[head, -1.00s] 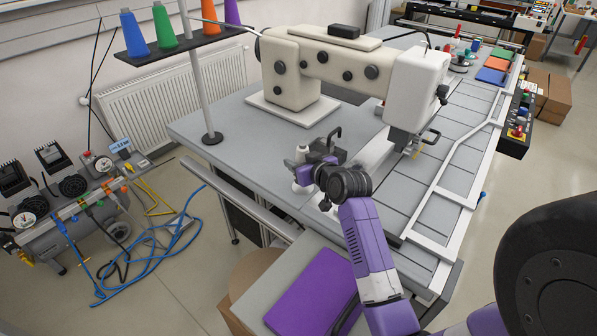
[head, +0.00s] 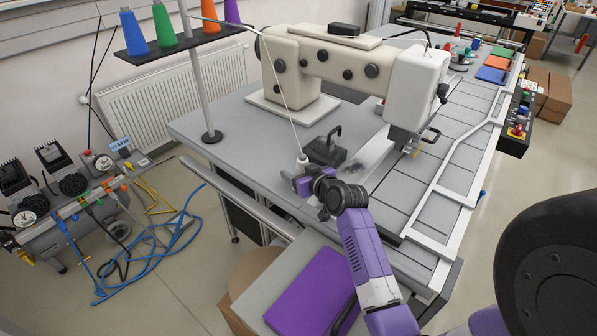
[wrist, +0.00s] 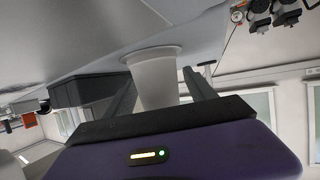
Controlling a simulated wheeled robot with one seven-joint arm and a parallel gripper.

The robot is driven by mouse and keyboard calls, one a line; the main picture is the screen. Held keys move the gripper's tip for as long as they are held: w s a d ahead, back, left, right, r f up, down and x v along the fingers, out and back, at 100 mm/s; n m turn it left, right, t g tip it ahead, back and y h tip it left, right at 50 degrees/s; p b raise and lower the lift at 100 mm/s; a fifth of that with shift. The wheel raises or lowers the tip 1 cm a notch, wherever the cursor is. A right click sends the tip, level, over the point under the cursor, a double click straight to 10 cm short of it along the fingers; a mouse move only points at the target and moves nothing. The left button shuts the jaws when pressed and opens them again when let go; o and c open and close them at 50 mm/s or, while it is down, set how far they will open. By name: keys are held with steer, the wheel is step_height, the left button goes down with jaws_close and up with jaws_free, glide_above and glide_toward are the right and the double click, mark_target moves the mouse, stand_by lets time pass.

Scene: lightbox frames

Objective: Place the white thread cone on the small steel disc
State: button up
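The white thread cone (head: 302,162) stands on the near left part of the grey table, with its lower part hidden by my gripper. In the wrist view, a pale tapered body (wrist: 155,82) with a wide rim stands between the two dark fingers. My gripper (head: 290,178) is low beside the table's left edge. It also shows in the wrist view (wrist: 160,88), its fingers on either side of the pale body, with a narrow gap on the right. I cannot make out the small steel disc with certainty.
A dark block with a bent lever (head: 326,150) stands right behind the cone. The cream sewing machine (head: 330,58) is farther back. A thread stand (head: 200,90) rises at the left. A purple pad (head: 312,287) lies on a lower surface in front.

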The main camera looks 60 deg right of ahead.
steer(key=b+v, duration=0.1)
steer(key=v, duration=1)
steer(key=shift+s+a+r, duration=0.2)
steer(key=shift+s+a, duration=0.15)
steer(key=shift+d+r, duration=0.1)
step_height(320, 180, up, 4)
steer(key=s+d+m+h, duration=0.1)
steer(key=d+m+h, duration=0.1)
steer(key=h, duration=0.1)
steer(key=s+a+f+n+t+y, duration=0.1)
steer(key=s+a+n+y, duration=0.2)
steer(key=a, duration=0.9)
steer(key=s+a+f+n+t+y+b, duration=0.1)
steer(key=s+a+n+y, duration=0.2)
steer(key=s+a, duration=0.4)
steer(key=s+a+f+n+t+y+b, duration=0.1)
steer(key=s+a+f+n+t+y, duration=0.1)
steer(key=a, duration=1.7)
steer(key=s+n+y, duration=0.1)
steer(key=s+y, duration=0.1)
steer(key=s, duration=0.1)
steer(key=shift+s+y, duration=0.2)
steer(key=shift+y, duration=0.2)
